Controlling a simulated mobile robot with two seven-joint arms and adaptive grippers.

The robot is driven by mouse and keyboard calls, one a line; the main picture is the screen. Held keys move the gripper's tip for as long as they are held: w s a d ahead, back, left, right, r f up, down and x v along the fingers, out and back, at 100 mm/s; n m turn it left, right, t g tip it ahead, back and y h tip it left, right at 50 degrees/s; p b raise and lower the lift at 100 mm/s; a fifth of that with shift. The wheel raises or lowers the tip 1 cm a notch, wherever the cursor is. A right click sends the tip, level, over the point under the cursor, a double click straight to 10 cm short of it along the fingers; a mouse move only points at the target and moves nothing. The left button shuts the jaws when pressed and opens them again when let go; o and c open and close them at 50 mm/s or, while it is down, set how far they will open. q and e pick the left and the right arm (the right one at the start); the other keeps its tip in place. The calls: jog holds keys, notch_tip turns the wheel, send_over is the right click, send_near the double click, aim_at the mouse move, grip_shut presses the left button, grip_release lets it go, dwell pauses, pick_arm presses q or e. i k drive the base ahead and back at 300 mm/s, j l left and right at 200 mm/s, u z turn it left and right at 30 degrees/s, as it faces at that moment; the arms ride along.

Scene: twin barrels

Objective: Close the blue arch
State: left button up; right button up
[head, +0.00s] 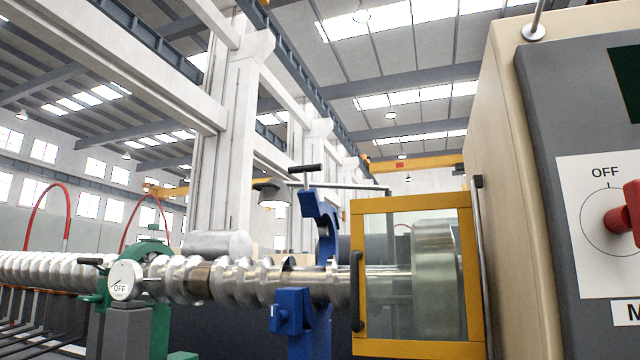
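The blue lower base (291,312) with a knob stands in front of and below the shaft. The upper part is apart from the front of this base, so the arch stands open. Neither of my grippers is in view.
A yellow-framed glass door (416,345) with a black handle is just right of the arch. A beige and grey machine cabinet (540,180) with a red knob (625,215) fills the right side.

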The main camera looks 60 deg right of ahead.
aim_at(326, 220)
jog(key=i+j+z, duration=0.2)
jog(key=z, duration=0.15)
jog(key=i+j+z, duration=0.35)
jog(key=j+z, duration=0.25)
jog(key=z, duration=0.15)
jog(key=i+j+z, duration=0.1)
jog(key=j+z, duration=0.15)
jog(key=j, duration=0.3)
jog(key=i+j+z, duration=0.1)
jog(key=j+z, duration=0.15)
jog(key=j, duration=0.35)
